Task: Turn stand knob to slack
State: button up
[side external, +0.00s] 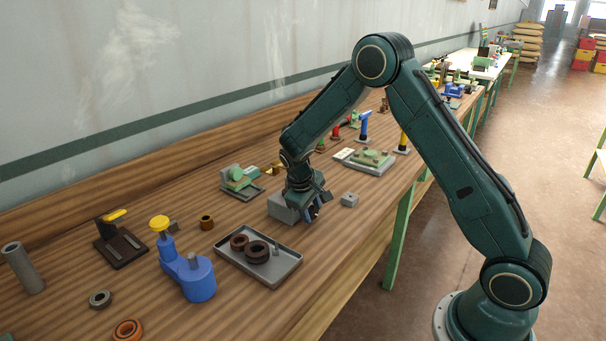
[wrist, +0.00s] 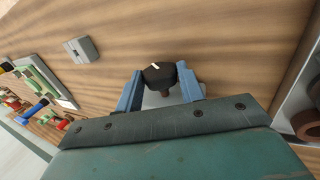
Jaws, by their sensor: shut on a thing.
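A dark knob (wrist: 160,76) with a short white mark on its face shows in the wrist view. My gripper (wrist: 159,84) has its two blue fingers closed on either side of the knob. In the side view my gripper (side external: 313,208) points down at a grey block-shaped stand (side external: 282,209) on the bench, and the knob cannot be made out there. Part of a grey body shows below the knob in the wrist view, mostly hidden by my gripper. I cannot read any slack label or scale.
A grey tray (side external: 232,258) with brown rings lies just in front of the stand. A small grey block (side external: 349,200) sits to its right. A green-topped device (side external: 240,180) stands behind it on the left, and a flat green fixture (side external: 370,160) lies farther right. A blue device (side external: 196,278) stands front left.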

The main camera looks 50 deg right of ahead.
jog(key=shift+a+h, duration=0.15)
jog(key=shift+h, duration=0.35)
jog(key=h, duration=0.2)
jog(key=shift+a+f+h, duration=0.2)
jog(key=shift+h, duration=0.1)
jog(key=shift+w+a+f+h, duration=0.1)
jog(key=shift+h, duration=0.95)
jog(key=shift+a+f+h, duration=0.1)
jog(key=shift+h, duration=0.95)
jog(key=o, duration=1)
jog(key=shift+f, duration=0.1)
jog(key=shift+a, duration=0.1)
jog(key=shift+v, duration=4)
